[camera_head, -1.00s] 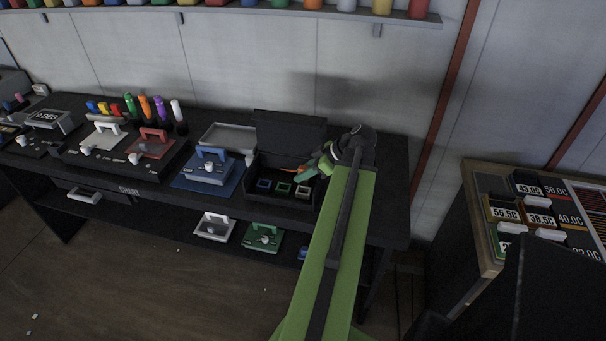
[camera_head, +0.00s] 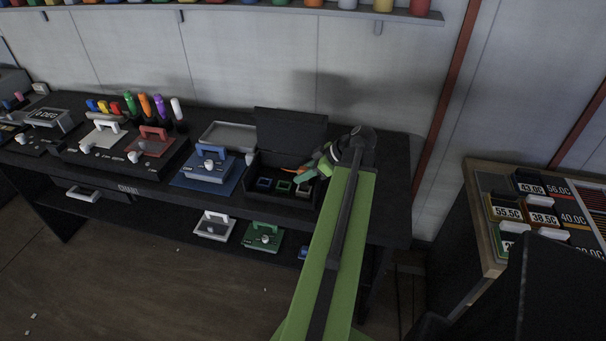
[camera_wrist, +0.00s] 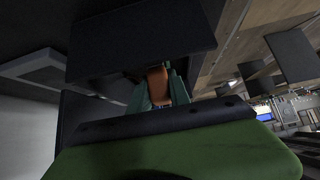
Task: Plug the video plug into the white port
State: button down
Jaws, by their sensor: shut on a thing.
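An open black box (camera_head: 252,199) with a raised lid stands on the dark workbench. Inside it are a blue-rimmed port (camera_head: 264,183), a green-rimmed port (camera_head: 283,187) and the white port (camera_head: 302,190) at the right. My gripper (camera_head: 312,171) is over the box's right part, close above and behind the white port. It is shut on an orange plug (camera_head: 292,170), which also shows between the teal fingers in the wrist view (camera_wrist: 158,84). The plug's far end is not clear, and I cannot tell whether it touches any port.
A blue device (camera_head: 209,168) with a handle stands left of the box. A grey tray (camera_head: 228,135) lies behind it. More devices stand on the lower shelf. A wooden-edged table (camera_head: 487,245) with labelled blocks is at the right.

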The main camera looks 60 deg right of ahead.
jog(key=shift+f+b, duration=1.35)
jog(key=shift+f, duration=0.2)
jog(key=shift+f, duration=0.15)
jog(key=shift+f+b, duration=0.15)
jog(key=shift+b, duration=0.15)
jog(key=c, duration=1.1)
grip_release()
jog(key=shift+c, duration=0.2)
